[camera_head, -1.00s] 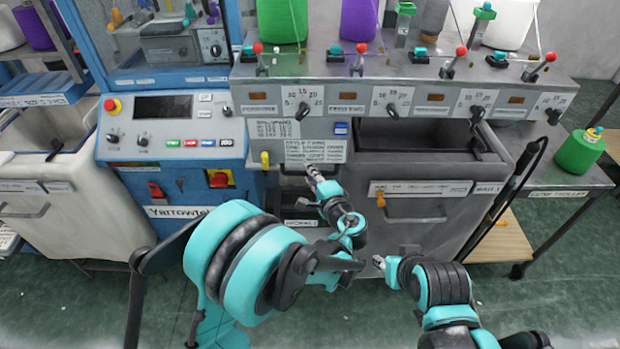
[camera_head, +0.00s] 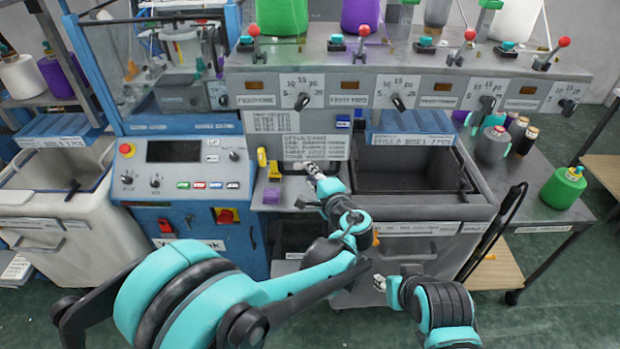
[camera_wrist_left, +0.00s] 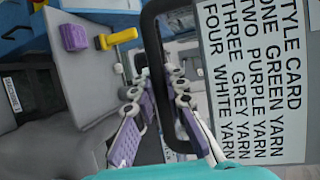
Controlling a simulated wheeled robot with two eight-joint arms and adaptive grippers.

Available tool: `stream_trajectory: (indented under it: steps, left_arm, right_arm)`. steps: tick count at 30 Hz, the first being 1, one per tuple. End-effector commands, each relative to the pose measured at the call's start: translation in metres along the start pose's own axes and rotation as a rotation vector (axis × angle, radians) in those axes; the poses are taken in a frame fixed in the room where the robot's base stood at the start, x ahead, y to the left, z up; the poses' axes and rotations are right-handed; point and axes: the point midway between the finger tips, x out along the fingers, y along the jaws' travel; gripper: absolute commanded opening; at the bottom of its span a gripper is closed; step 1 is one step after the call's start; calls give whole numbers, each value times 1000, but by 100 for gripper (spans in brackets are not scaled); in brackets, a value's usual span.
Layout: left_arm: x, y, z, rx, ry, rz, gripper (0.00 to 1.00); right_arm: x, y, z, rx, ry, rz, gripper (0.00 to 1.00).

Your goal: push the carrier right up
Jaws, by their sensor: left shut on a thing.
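A grey panel with a white style card (camera_head: 305,147) stands below the knob beam. A dark looped handle (camera_wrist_left: 151,24) runs beside the card in the left wrist view. I take this panel and handle to be the carrier, but cannot be sure. My left gripper (camera_head: 313,170) is at the panel's lower edge. In the left wrist view its purple-padded fingers (camera_wrist_left: 163,112) lie either side of the dark handle, shut on it. My right gripper (camera_head: 380,283) is low in front of the grey bin, apart from the panel; its fingers are too small to read.
A purple block (camera_head: 272,193) and a yellow lever (camera_head: 262,158) sit left of the left gripper. An open grey bin (camera_head: 430,212) is to the right. The blue control panel (camera_head: 180,172) stands left. A green spool (camera_head: 563,187) is on the right table.

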Motion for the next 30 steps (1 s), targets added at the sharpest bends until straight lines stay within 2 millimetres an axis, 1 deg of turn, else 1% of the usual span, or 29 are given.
stream_trajectory:
  steps: [1, 3, 9, 15, 21, 24, 30]
  left_arm:
    - [-2, -17, 1, 3, -1, -5, 0]
    - [-5, -31, 2, 3, 0, -5, 0]
    - [-11, -66, 5, 3, 0, -5, 0]
    - [-17, -96, 7, 3, 0, -4, 0]
    - [-21, -116, 9, 2, 0, -4, 0]
    - [-22, -121, 9, 2, 0, -4, 0]
    - [-22, -127, 9, 3, 0, -4, 0]
  right_arm:
    - [-10, 0, -7, 0, 0, 0, 37]
    - [-16, 0, -12, 0, 0, 0, 37]
    - [-35, 0, -25, 0, 0, 0, 37]
    - [-49, 0, -35, 0, 0, 0, 37]
    - [-59, 0, -42, 0, 0, 0, 37]
    - [-62, 0, -44, 0, 0, 0, 37]
    - [-64, 0, -46, 0, 0, 0, 37]
